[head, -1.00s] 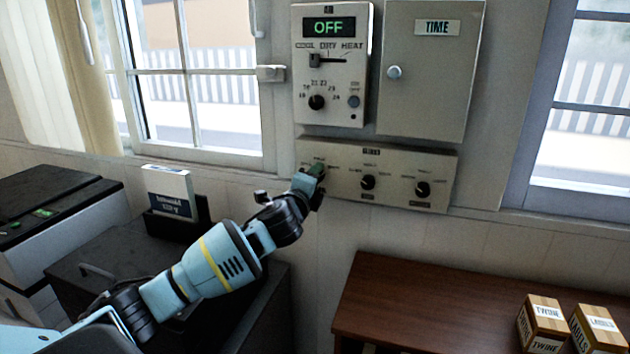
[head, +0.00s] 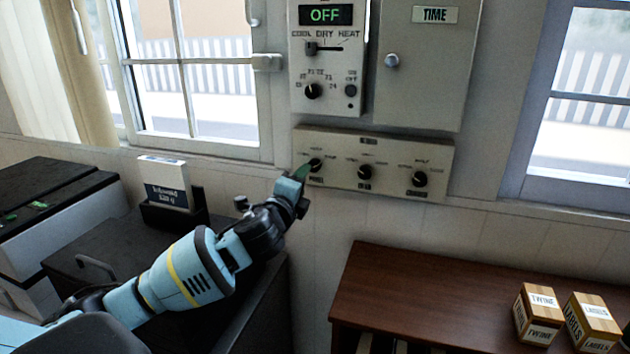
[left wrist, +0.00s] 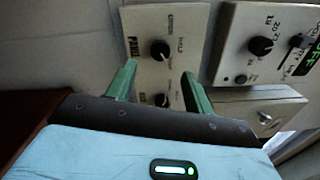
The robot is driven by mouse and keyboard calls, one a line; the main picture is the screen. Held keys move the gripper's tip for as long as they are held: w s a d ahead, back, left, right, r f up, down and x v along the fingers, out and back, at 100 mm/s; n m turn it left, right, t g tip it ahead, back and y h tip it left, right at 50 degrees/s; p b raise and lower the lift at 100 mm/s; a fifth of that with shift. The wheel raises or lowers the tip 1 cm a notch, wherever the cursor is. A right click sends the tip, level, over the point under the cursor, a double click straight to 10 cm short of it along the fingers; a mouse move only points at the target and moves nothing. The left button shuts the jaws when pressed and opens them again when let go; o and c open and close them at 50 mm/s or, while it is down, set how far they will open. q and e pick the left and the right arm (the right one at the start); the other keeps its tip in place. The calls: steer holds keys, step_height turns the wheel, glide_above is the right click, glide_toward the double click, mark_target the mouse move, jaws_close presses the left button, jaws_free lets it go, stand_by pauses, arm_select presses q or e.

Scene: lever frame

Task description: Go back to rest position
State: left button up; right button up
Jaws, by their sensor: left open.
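My left gripper (head: 300,174) is just in front of the left end of the three-knob panel (head: 392,182) on the wall. In the left wrist view its green fingers (left wrist: 160,85) are apart with nothing held between them. The left black knob (head: 315,165) shows just beyond the fingertips; in the left wrist view a black knob (left wrist: 159,50) lies ahead of the gap, apart from the fingers. The middle knob (head: 365,172) and right knob (head: 419,179) are uncovered. My right gripper is not in view.
Above hang a thermostat (head: 327,75) reading OFF and a closed TIME box (head: 425,75). A dark printer-like cabinet (head: 75,240) with a white box (head: 163,183) stands under my left arm. A brown table (head: 420,285) holds TWINE (head: 538,313) and LABELS (head: 592,322) boxes.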

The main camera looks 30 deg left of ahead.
arm_select(q)
steer(key=s+d+f+n+g+h, duration=0.1)
steer(key=s+d+f+n+g, duration=0.35)
steer(key=s+f, duration=0.65)
steer(key=s+d+f+n+g+h, duration=0.1)
steer(key=s+d+f+n+g, duration=0.45)
steer(key=f, duration=0.85)
steer(key=s+d+f+n+g+h, duration=0.1)
steer(key=s+d+f+n+g, duration=0.15)
steer(key=s, duration=0.65)
steer(key=s+d+f+n+g+h, duration=0.1)
steer(key=s+f+n+g, duration=0.15)
steer(key=s, duration=0.65)
steer(key=s+d+f+n+g, duration=0.1)
steer(key=s+d+f, duration=0.15)
steer(key=s, duration=0.65)
steer(key=w+d+f+t+h, duration=0.1)
steer(key=w+f+t+h, duration=0.1)
steer(key=w+f+t, duration=0.4)
steer(key=shift+w+d+f+t, duration=0.4)
steer(key=shift+f+t, duration=0.4)
steer(key=shift+f, duration=1.6)
